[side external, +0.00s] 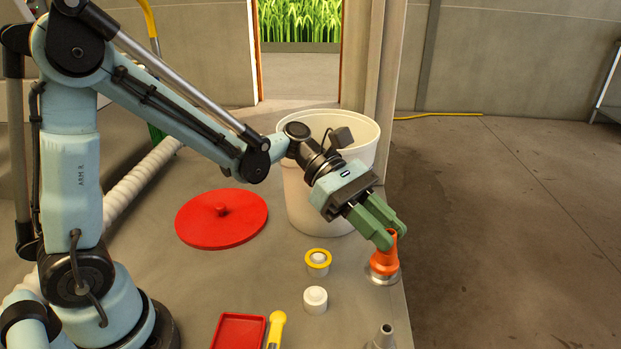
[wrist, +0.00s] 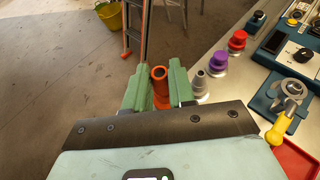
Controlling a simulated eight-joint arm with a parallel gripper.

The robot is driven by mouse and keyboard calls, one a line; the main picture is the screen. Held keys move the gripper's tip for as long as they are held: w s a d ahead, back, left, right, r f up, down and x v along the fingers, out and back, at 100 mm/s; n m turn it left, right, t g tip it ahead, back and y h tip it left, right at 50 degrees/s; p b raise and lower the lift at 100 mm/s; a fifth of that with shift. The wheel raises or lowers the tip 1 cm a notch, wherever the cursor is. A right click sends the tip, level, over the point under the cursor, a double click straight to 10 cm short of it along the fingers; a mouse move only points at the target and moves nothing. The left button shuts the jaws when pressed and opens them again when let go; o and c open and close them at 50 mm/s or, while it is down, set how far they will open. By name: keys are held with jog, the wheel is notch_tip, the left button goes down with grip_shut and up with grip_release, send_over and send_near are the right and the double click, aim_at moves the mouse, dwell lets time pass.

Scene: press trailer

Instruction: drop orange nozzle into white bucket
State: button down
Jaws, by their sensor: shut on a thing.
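The orange nozzle (side external: 385,257) stands upright near the right edge of the trailer bed, on a metal ring base. My gripper (side external: 394,237) is shut on its upper part, coming down at a slant from the upper left. In the wrist view the orange nozzle (wrist: 160,88) shows between the two green fingers of my gripper (wrist: 153,92). The white bucket (side external: 303,197) stands behind my wrist, left of the nozzle. My arm hides part of its rim and front, and its inside is mostly hidden.
A red lid (side external: 222,217) lies left of the bucket. A yellow-ringed white cap (side external: 318,261) and a white cap (side external: 315,299) stand left of the nozzle. A red tray (side external: 238,331) and a grey nozzle (side external: 384,338) are in front. Purple (wrist: 219,61) and red (wrist: 237,40) nozzles stand beyond.

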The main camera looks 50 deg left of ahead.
notch_tip(320, 180, up, 22)
jog(key=w+a+n+t+y, duration=0.2)
jog(key=w+a+n+t, duration=0.3)
jog(key=a, duration=0.7)
jog(key=w+a+n+t+y, duration=0.35)
jog(key=w+a, duration=0.25)
jog(key=a, duration=0.5)
notch_tip(320, 180, down, 12)
jog(key=shift+w+a+t+h, duration=0.2)
jog(key=shift+a+t+h, duration=0.15)
jog(key=shift+a, duration=0.1)
jog(key=shift+r+n, duration=0.1)
jog(key=shift+n, duration=0.15)
jog(key=c, duration=0.9)
grip_release()
jog(key=shift+o, duration=0.2)
